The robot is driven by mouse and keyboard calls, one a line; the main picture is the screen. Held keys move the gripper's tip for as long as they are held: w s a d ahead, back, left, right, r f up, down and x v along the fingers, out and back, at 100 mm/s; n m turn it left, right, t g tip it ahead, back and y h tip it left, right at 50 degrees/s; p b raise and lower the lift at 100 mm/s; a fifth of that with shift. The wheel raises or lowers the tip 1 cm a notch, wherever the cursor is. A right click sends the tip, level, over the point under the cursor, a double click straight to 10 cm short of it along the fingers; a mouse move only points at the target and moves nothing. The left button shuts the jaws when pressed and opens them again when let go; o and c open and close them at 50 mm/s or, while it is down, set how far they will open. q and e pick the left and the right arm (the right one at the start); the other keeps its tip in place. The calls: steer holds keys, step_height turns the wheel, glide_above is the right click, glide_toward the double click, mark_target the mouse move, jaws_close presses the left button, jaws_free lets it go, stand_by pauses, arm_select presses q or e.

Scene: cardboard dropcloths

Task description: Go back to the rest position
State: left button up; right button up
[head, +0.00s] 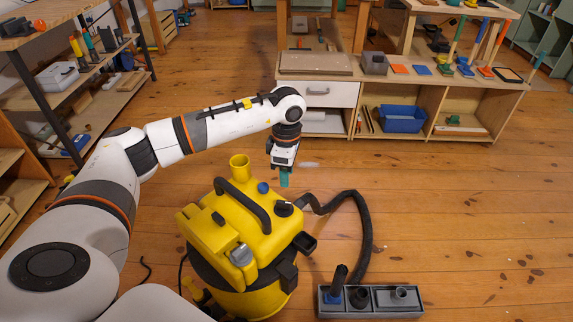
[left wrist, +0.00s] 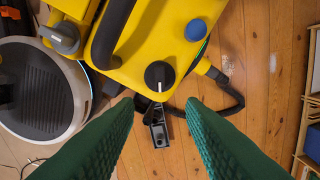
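My left arm reaches in from the left in the head view, and its gripper (head: 284,178) points down beside the far right top of a yellow vacuum cleaner (head: 263,232). In the left wrist view the two green fingers of my left gripper (left wrist: 160,106) stand well apart with nothing held between them. The yellow vacuum (left wrist: 155,45) shows beyond them, with its black handle, blue cap and black knob. My right gripper is not in view.
A black hose (head: 358,225) curves right of the vacuum. A grey tray (head: 370,300) with nozzles lies on the wooden floor. A workbench (head: 318,66) with a blue bin (head: 402,119) stands behind, shelves (head: 98,100) at left. Floor at right is mostly clear.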

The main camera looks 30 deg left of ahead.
arm_select(q)
steer(key=shift+r, duration=0.55)
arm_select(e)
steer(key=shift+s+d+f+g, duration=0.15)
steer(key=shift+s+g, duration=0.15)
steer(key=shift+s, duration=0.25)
